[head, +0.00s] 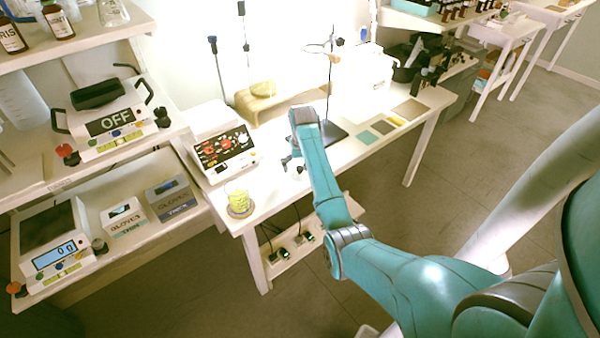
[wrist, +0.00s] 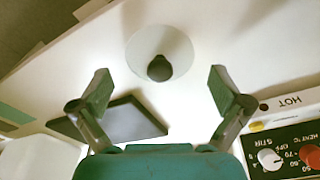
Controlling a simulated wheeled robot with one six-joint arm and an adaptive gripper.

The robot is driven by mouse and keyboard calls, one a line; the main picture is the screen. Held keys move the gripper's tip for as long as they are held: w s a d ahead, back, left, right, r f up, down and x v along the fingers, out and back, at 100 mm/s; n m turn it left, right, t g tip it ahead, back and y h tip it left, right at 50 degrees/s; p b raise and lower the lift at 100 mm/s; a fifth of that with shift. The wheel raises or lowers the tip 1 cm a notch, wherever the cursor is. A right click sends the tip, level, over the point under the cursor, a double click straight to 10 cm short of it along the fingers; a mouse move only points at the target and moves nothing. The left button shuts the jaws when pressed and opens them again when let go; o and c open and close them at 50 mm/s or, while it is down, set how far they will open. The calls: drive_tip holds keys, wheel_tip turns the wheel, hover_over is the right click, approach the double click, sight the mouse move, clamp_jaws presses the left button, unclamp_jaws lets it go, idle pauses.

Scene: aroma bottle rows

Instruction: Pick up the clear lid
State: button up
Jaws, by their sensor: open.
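The clear lid (wrist: 137,50) lies on the white table in the wrist view, a round see-through disc with a black knob (wrist: 159,68) on it. My gripper (wrist: 160,82) is open and empty, and its two fingers stand to either side of the knob in the picture, apart from it. How far above the lid the fingers are, I cannot tell. In the head view my gripper (head: 291,163) is low over the white table, beside the hot plate; the lid is hard to make out there.
The hot plate (head: 224,150) stands left of my gripper; its knobs show at right in the wrist view (wrist: 290,150). A stand with a dark base (head: 331,132) is behind my arm. A glass with yellow-green contents (head: 237,195) is near the table's front left.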

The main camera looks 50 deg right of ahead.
drive_tip(key=shift+w+f, duration=0.1)
drive_tip(key=shift+f, duration=0.65)
drive_tip(key=shift+c, duration=0.3)
drive_tip(key=c, duration=1.8)
